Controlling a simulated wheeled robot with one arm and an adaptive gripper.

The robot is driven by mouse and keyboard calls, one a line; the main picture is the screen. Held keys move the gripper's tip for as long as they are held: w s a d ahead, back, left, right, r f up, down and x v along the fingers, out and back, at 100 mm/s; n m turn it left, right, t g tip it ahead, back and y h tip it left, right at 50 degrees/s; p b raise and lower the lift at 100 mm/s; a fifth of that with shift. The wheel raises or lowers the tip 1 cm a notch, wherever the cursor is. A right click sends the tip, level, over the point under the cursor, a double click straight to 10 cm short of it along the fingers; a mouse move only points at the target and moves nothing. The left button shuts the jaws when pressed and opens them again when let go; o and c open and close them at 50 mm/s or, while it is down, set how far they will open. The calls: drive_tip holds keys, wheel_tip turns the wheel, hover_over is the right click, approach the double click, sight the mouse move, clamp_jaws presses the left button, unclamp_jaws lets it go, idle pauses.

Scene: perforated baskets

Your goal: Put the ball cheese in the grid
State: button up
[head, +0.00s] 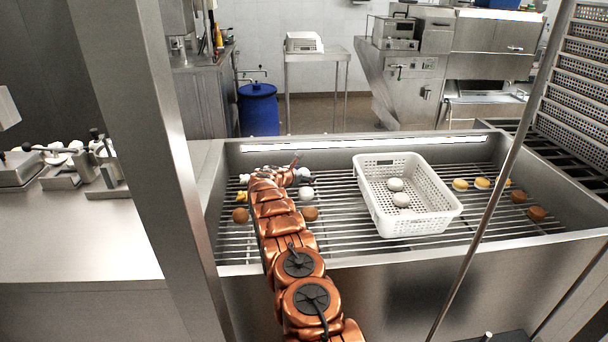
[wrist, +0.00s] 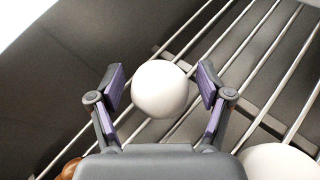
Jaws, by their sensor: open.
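A white ball cheese (wrist: 160,89) rests on the metal bars, between the two fingers of my gripper (wrist: 161,88) in the wrist view. The fingers, with purple pads, stand apart, with a gap to the ball on each side. A second white ball (wrist: 279,162) is partly cut off at the lower right; another view of a white ball on the bars is in the head view (head: 306,193). The bar grid (head: 345,222) lines the steel trough. A white perforated basket (head: 440,221) stands on it, with two white balls (head: 395,184) (head: 401,200) inside.
Brown balls (head: 240,215) (head: 310,213) lie on the bars near my arm. Yellow balls (head: 460,184) and orange-brown balls (head: 536,213) lie right of the basket. The trough's steel walls surround the grid. A slanted pole (head: 497,180) crosses in front at the right.

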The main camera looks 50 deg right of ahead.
drive_tip(key=shift+r, duration=0.25)
drive_tip(key=shift+a, duration=0.4)
drive_tip(key=shift+v, duration=0.85)
drive_tip(key=shift+s+a+r+b, duration=0.2)
drive_tip(key=shift+a+b, duration=0.2)
drive_tip(key=shift+a, duration=0.2)
drive_tip(key=shift+a+r, duration=0.3)
drive_tip(key=shift+a, duration=0.05)
drive_tip(key=shift+b+v, duration=0.95)
drive_tip(key=shift+v, duration=2.7)
